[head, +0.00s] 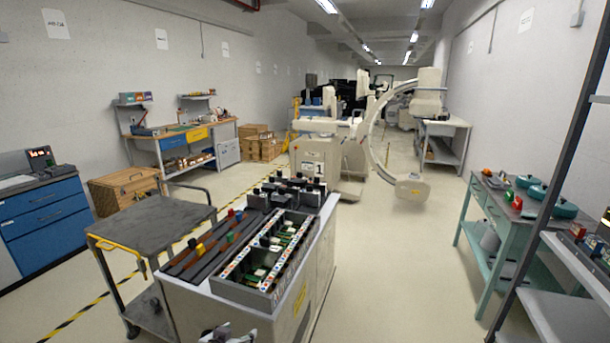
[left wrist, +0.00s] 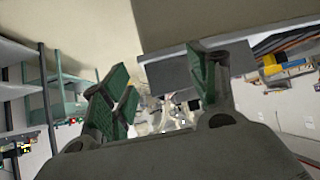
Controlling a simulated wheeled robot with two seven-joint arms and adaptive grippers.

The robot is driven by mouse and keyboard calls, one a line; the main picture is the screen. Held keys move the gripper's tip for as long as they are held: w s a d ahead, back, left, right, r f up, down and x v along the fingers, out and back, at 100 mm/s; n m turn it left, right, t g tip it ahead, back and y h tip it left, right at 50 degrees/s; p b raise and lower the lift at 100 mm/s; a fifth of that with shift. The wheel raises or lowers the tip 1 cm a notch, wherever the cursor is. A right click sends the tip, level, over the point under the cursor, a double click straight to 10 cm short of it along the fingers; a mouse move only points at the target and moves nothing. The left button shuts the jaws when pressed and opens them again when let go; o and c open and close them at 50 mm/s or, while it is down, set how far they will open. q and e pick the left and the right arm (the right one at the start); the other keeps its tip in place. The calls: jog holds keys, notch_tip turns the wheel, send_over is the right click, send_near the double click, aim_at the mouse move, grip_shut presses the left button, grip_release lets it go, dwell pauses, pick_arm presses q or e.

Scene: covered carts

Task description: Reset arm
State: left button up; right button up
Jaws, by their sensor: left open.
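My left gripper (left wrist: 158,88) fills the lower middle of the left wrist view. Its two green-padded fingers stand wide apart, with only the distant room seen between them. A small grey metallic part, probably the top of one of my grippers, shows at the bottom edge of the head view, in front of the white cart (head: 322,262); most of it is cut off. I cannot tell its fingers there. My right gripper cannot be made out in either view.
The cart bears a grey parts tray (head: 245,293) and dark rails with coloured blocks. A grey trolley (head: 150,222) stands left. A green table (head: 487,217) and a metal shelf (head: 575,270) stand right. Floor between cart and green table is clear.

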pick_arm(q)
jog(key=s+a+f+g+y, duration=0.1)
jog(key=s+a+f+g, duration=0.15)
jog(key=s, duration=0.85)
jog(key=s+a+f+g+y, duration=0.15)
jog(key=s+g, duration=0.25)
jog(key=s, duration=0.7)
notch_tip(320, 180, down, 33)
jog(key=s+a+g, duration=0.1)
jog(key=a, duration=0.1)
jog(key=s+a+f, duration=0.3)
jog(key=s+f, duration=0.7)
jog(key=s, duration=0.1)
jog(key=s+a+f+g, duration=0.1)
jog(key=s+a+f, duration=0.1)
jog(key=s+f, duration=0.8)
jog(key=shift+s+a, duration=0.35)
jog(key=shift+a, duration=0.05)
